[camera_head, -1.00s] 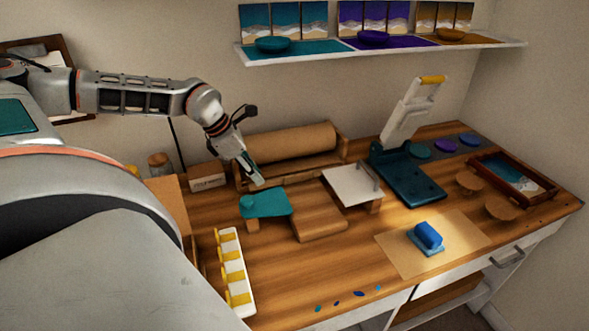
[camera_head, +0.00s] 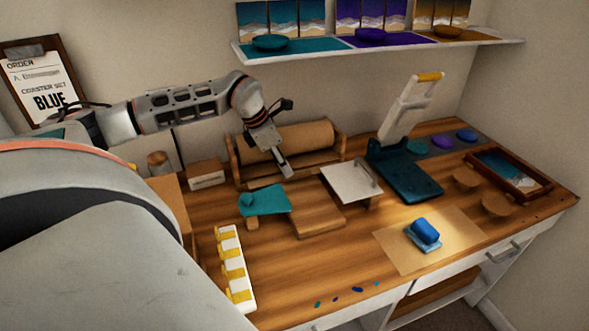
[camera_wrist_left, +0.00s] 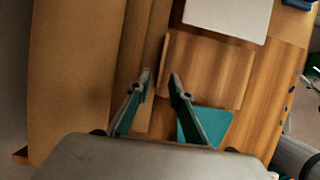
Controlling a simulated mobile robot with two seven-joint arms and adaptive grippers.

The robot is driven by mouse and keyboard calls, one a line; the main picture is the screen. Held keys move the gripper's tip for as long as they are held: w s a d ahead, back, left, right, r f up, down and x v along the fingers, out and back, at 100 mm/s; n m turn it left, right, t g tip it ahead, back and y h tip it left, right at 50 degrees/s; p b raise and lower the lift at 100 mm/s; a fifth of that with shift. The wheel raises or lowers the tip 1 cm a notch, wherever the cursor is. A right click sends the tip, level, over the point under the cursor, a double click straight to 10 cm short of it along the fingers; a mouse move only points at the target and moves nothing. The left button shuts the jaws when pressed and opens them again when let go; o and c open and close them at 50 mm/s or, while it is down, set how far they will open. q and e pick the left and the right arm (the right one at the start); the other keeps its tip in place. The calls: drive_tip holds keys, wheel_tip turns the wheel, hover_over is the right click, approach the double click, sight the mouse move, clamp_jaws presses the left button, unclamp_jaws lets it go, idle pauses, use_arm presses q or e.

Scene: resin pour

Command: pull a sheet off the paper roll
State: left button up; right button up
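The brown paper roll (camera_head: 288,142) lies in a wooden holder (camera_head: 236,172) at the back of the table. In the left wrist view the roll (camera_wrist_left: 75,75) fills the left side. My left gripper (camera_head: 286,172) is in front of the roll, pointing down near the holder's front edge. In the left wrist view its fingertips (camera_wrist_left: 160,78) are apart with nothing between them. Whether they touch the holder or any paper cannot be told. No loose sheet edge shows clearly. My right gripper is not in view.
Nearby in front are a teal-topped stand (camera_head: 264,201), a wooden block (camera_head: 318,221) and a white plate (camera_head: 349,182). A dark press (camera_head: 408,174) stands right. A brown sheet (camera_head: 395,254) holds a blue block (camera_head: 425,231). A white rack with yellow clips (camera_head: 238,283) is front left.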

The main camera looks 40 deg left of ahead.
use_arm(q)
drive_tip(key=shift+w+d+r, duration=0.1)
drive_tip(key=shift+w+d, duration=0.25)
drive_tip(key=shift+w, duration=0.25)
drive_tip(key=shift+w+d, duration=0.3)
drive_tip(key=shift+w, duration=0.25)
drive_tip(key=shift+w+f, duration=0.1)
drive_tip(key=shift+f, duration=0.7)
drive_tip(key=shift+w+d+f, duration=0.1)
drive_tip(key=shift+w+f, duration=0.15)
drive_tip(key=shift+f, duration=0.45)
clamp_jaws()
